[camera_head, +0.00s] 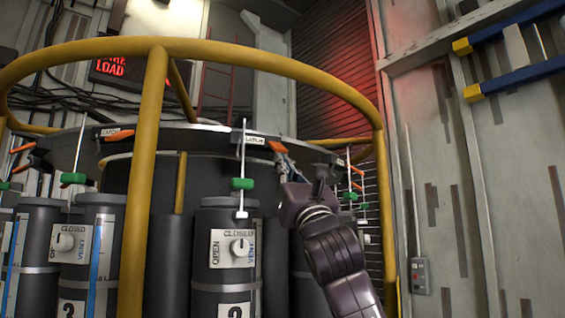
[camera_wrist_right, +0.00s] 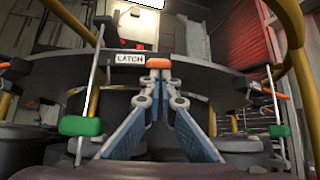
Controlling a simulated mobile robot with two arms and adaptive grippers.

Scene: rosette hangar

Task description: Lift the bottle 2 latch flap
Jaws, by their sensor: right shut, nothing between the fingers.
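Bottle 2 (camera_head: 209,275) is a dark cylinder with an OPEN/CLOSED vent knob plate and a "2" label. Above it, an orange latch flap (camera_head: 277,146) sits on the ring's edge beside a small LATCH label (camera_head: 255,140). In the wrist view the flap (camera_wrist_right: 159,62) lies straight ahead, just beyond my fingertips, right of the label (camera_wrist_right: 130,59). My right gripper (camera_head: 283,161) is shut and empty, its tips (camera_wrist_right: 160,76) just below the flap. Whether they touch it, I cannot tell. My left gripper is out of view.
A yellow guard rail (camera_head: 152,140) circles the bottles, with posts at left and right. A thin rod with a green grip (camera_head: 242,184) hangs in front of bottle 2. Bottle 3 (camera_head: 100,216) stands to its left, below another orange flap (camera_head: 120,136).

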